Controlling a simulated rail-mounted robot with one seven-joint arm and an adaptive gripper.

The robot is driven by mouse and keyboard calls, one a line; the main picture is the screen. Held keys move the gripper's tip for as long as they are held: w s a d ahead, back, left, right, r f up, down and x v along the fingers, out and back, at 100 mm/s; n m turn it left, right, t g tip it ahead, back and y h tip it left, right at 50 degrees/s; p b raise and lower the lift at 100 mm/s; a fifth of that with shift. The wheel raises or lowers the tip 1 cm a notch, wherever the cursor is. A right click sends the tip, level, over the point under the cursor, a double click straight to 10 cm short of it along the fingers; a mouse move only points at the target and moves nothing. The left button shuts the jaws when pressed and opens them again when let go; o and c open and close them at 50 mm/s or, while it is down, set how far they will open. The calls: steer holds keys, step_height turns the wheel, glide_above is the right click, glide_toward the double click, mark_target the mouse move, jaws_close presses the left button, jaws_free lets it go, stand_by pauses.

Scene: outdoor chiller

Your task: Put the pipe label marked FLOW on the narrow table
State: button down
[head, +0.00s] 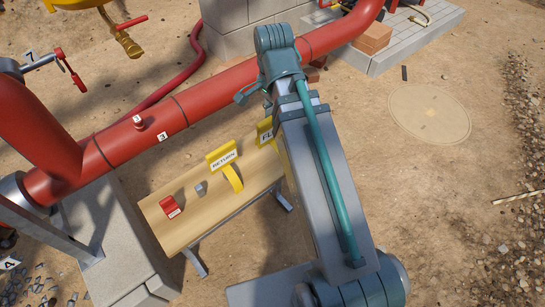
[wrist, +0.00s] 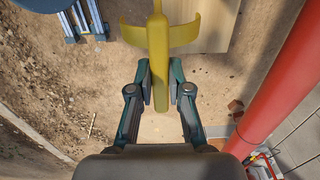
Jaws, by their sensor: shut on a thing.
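The yellow pipe label marked FLOW (head: 265,132) shows only in part in the head view, with "FL" readable and the rest hidden behind my arm. In the wrist view the yellow label (wrist: 158,40) has a straight bar and a curved clip. My gripper (wrist: 159,85) is shut on its bar. The narrow wooden table (head: 192,222) has its right end near my arm; its top also shows in the wrist view (wrist: 217,28), partly behind the label. I cannot tell whether the label touches it. My gripper is hidden in the head view.
On the table stand a yellow label marked RETURN (head: 222,155), a small grey piece (head: 200,188) and a red block (head: 170,207). A large red pipe (head: 215,90) runs behind the table. A concrete block (head: 105,235) stands at left. Open sandy ground lies at right.

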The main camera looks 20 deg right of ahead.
steer(key=shift+s+d+f, duration=0.15)
steer(key=shift+s+d, duration=0.05)
steer(key=shift+s, duration=0.4)
steer(key=shift+s+d+f, duration=0.1)
steer(key=shift+s+d, duration=0.1)
steer(key=shift+s, duration=0.35)
steer(key=shift+w+f+p, duration=0.15)
steer(key=shift+w+p, duration=0.7)
steer(key=shift+p, duration=0.2)
steer(key=shift+w+p, duration=0.3)
steer(key=shift+p, duration=0.5)
steer(key=w+p, duration=0.1)
steer(key=p, duration=0.4)
steer(key=shift+w+f, duration=0.1)
steer(key=shift+f, duration=0.05)
steer(key=p, duration=0.3)
steer(key=shift+w+f, duration=0.1)
steer(key=shift+w, duration=0.1)
steer(key=p, duration=0.3)
steer(key=shift+w+f+p, duration=0.1)
steer(key=shift+f+p, duration=0.1)
steer(key=shift+p, duration=0.2)
steer(key=w+f, duration=0.9)
steer(key=f, duration=0.2)
steer(key=shift+w+f+b, duration=0.3)
steer(key=shift+f, duration=0.1)
